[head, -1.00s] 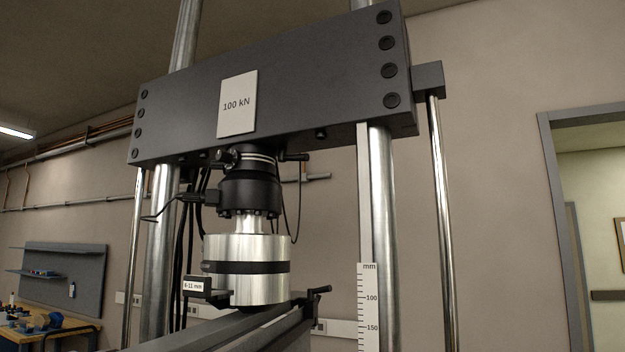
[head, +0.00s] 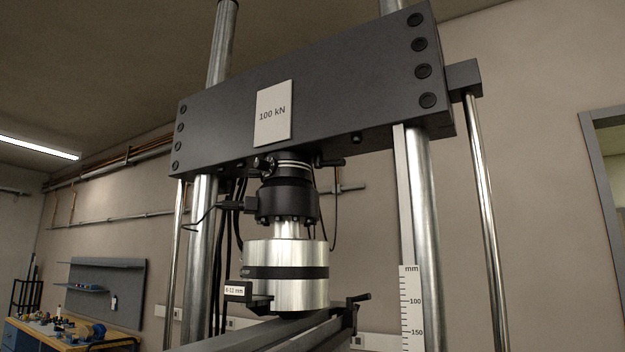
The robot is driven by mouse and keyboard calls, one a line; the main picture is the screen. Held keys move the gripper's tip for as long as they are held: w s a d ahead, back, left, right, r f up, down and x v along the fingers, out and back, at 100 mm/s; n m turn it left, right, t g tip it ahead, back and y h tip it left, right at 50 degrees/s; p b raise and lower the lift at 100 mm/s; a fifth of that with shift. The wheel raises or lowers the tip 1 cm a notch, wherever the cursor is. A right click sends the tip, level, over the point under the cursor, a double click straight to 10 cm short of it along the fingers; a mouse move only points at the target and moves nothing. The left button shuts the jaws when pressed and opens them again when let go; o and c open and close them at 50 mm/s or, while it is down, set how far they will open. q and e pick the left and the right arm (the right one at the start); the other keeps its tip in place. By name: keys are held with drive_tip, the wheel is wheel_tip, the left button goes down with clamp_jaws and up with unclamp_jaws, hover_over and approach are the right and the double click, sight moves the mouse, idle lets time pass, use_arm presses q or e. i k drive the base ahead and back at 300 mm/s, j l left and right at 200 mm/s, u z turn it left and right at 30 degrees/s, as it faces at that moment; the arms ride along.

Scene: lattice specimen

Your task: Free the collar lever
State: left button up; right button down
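A black collar (head: 293,168) sits under the dark crosshead (head: 310,95), above the black load cell (head: 287,200). A short dark handle (head: 330,162) sticks out to the right of the collar, and a clamp-like piece (head: 264,163) shows on its left. A lower dark handle (head: 360,297) stands on the rail to the right of the silver cylinder (head: 300,292). I cannot tell from the picture whether any handle is locked. Neither of my grippers is in view.
Steel columns (head: 421,205) stand on both sides of the load cell. Black cables (head: 226,225) hang to its left. A scale in mm (head: 411,310) runs by the right column. A workbench (head: 60,338) with small items is at far left.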

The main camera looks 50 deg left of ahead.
sight(318, 163)
drive_tip(key=i+j+u, duration=0.1)
drive_tip(key=u, duration=2.1)
